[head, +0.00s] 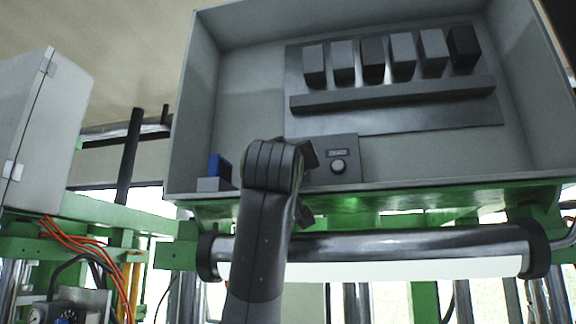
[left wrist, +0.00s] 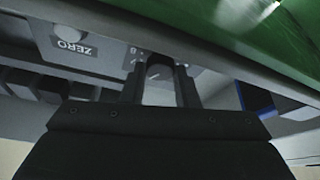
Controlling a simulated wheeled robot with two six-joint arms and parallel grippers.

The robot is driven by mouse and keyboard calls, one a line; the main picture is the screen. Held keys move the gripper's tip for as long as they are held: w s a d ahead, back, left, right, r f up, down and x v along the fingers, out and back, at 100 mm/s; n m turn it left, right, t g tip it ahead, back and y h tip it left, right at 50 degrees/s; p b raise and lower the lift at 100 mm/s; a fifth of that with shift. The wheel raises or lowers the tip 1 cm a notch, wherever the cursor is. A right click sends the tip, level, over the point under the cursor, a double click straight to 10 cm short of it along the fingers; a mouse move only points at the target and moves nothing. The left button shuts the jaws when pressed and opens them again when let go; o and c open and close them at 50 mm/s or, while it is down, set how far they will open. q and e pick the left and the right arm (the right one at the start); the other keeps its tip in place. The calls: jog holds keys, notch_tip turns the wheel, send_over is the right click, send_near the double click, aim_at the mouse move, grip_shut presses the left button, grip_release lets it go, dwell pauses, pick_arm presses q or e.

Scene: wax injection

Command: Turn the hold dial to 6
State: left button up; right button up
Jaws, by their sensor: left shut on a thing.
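A small grey control panel (head: 350,147) sits in the lower part of the open cabinet. It carries a round knob (head: 338,167) with a label above it, which reads ZERO in the left wrist view (left wrist: 75,45). The dial's pointer and setting cannot be read. In the head view my left gripper (head: 308,154) is at the panel's left part and hides that dial. My right gripper is in neither view.
The cabinet's front lip (head: 420,192) runs just below the panel. A blue block (head: 220,168) stands left of my wrist. A row of dark blocks (head: 402,52) lines the shelf above. A steel roller (head: 400,245) spans the front below.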

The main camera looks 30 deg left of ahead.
pick_arm(q)
jog(key=shift+f, duration=0.1)
jog(key=o, duration=1)
jog(key=shift+c, duration=0.2)
jog(key=shift+s, duration=0.1)
jog(key=shift+s+d+f+b, duration=0.1)
jog(key=shift+s+f+b, duration=0.05)
jog(key=shift+s+b, duration=0.15)
jog(key=b+v, duration=0.8)
jog(key=v, duration=0.8)
jog(key=shift+s+d+b, duration=0.2)
jog(key=shift+d+b, duration=0.05)
jog(key=shift+b, duration=0.15)
jog(key=shift+f, duration=0.1)
